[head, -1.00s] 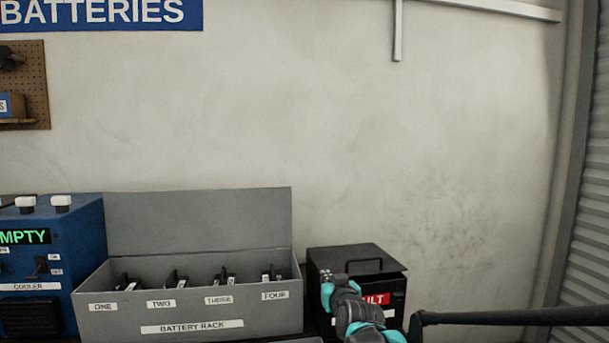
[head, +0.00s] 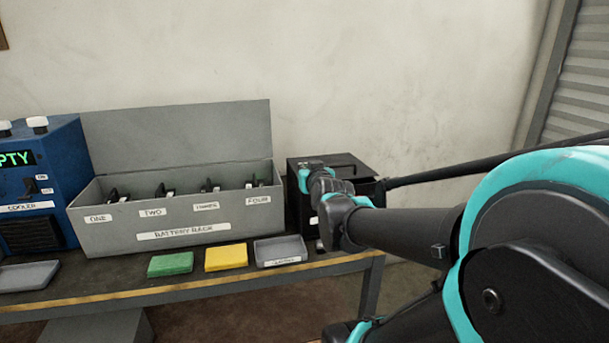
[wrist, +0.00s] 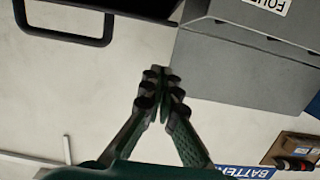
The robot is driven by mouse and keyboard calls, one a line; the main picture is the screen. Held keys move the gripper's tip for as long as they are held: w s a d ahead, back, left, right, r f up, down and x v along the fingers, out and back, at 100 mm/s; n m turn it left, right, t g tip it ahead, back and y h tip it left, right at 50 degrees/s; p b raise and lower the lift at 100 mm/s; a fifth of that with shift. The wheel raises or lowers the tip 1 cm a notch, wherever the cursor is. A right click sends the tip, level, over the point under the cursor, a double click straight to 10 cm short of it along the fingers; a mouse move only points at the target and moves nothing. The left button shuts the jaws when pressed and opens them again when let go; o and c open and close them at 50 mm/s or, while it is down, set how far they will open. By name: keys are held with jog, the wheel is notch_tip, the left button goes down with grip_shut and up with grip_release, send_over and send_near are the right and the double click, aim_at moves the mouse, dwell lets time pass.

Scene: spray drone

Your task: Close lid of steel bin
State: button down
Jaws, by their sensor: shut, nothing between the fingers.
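A black metal bin (head: 294,207) stands on the bench at the right end of the battery rack. Its flat lid (head: 350,160) lies across the top, with a bar handle on it. The lid looks down or nearly down; my arm hides most of the front, so any gap cannot be told. The black handle (wrist: 68,38) also shows at the upper left of the wrist view. My gripper (wrist: 160,78) is shut and empty, apart from the handle. In the head view my wrist crosses in front of the bin, hiding its label.
The grey battery rack (head: 150,222) stands close at the left, its back panel (head: 180,135) upright. A blue cooler (head: 55,190) is farther left. Green (head: 170,264), yellow (head: 226,257) and grey (head: 280,251) trays lie along the bench's front. The wall is close behind.

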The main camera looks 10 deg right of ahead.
jog(key=shift+s+f, duration=1.35)
jog(key=shift+s, duration=3.45)
jog(key=w+a+r+n+g+y, duration=0.1)
jog(key=w+a+r+g+y, duration=0.1)
jog(key=w+r+g, duration=0.65)
jog(key=w+d+r+m+g+h, duration=0.1)
jog(key=w+d+r+g+h, duration=0.1)
jog(key=w+d+r+g, duration=0.45)
jog(key=shift+g, duration=0.9)
jog(key=s+a+f, duration=0.1)
jog(key=f, duration=0.4)
jog(key=s+a+f, duration=0.1)
jog(key=f, duration=0.4)
jog(key=s+f, duration=0.1)
jog(key=f, duration=0.4)
jog(key=shift+a+f, duration=0.1)
jog(key=shift+a, duration=0.3)
jog(key=shift+s+f+t, duration=0.15)
jog(key=shift+f+t, duration=0.15)
jog(key=shift+f, duration=0.35)
jog(key=shift+s+f+t, duration=0.15)
jog(key=shift+f+t, duration=0.15)
jog(key=shift+f, duration=0.3)
